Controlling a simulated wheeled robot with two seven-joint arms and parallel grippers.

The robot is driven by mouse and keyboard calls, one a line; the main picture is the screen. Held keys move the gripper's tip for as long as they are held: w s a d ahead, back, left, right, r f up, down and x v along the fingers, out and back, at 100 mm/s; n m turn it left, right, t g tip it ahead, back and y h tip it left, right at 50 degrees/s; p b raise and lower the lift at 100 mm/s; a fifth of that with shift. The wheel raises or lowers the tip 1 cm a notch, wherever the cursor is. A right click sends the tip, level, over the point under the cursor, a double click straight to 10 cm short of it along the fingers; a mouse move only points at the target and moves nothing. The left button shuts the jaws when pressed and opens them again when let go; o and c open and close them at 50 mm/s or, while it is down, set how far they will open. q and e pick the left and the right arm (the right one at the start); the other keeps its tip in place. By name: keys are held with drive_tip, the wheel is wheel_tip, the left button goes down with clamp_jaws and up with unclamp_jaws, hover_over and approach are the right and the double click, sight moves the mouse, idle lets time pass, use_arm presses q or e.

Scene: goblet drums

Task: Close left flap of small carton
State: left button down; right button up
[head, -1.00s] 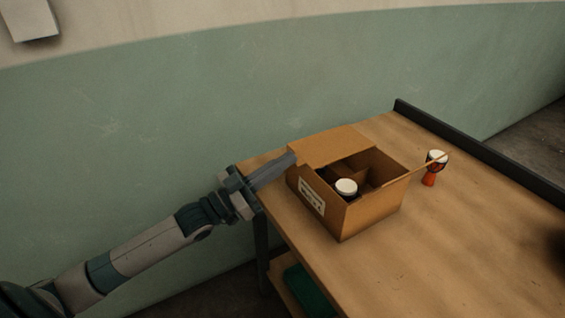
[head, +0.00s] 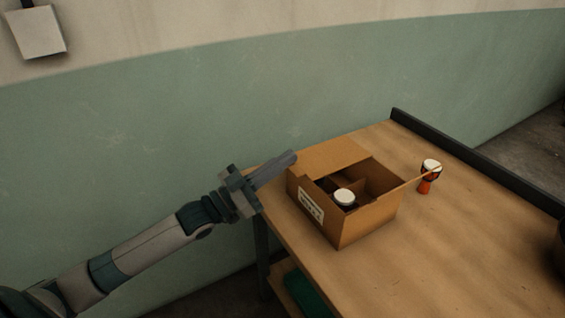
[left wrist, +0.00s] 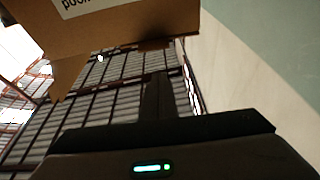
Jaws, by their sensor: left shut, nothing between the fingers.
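The small carton (head: 368,223) stands open on the table, with a white label on its left side. A goblet drum with a white head (head: 344,197) stands inside the carton. My left gripper (head: 292,157) is shut and empty, with its fingertips by the carton's back left corner; I cannot tell whether they touch it. My right gripper is not in view.
An orange goblet drum (head: 428,177) stands on the table right of the carton. The wooden table (head: 450,250) is clear in front, with a dark raised edge (head: 480,160) at the back right. A dark object is cut off at the right border.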

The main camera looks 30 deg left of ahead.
use_arm(q)
drive_tip(key=b+v, duration=0.2)
drive_tip(key=v, duration=0.8)
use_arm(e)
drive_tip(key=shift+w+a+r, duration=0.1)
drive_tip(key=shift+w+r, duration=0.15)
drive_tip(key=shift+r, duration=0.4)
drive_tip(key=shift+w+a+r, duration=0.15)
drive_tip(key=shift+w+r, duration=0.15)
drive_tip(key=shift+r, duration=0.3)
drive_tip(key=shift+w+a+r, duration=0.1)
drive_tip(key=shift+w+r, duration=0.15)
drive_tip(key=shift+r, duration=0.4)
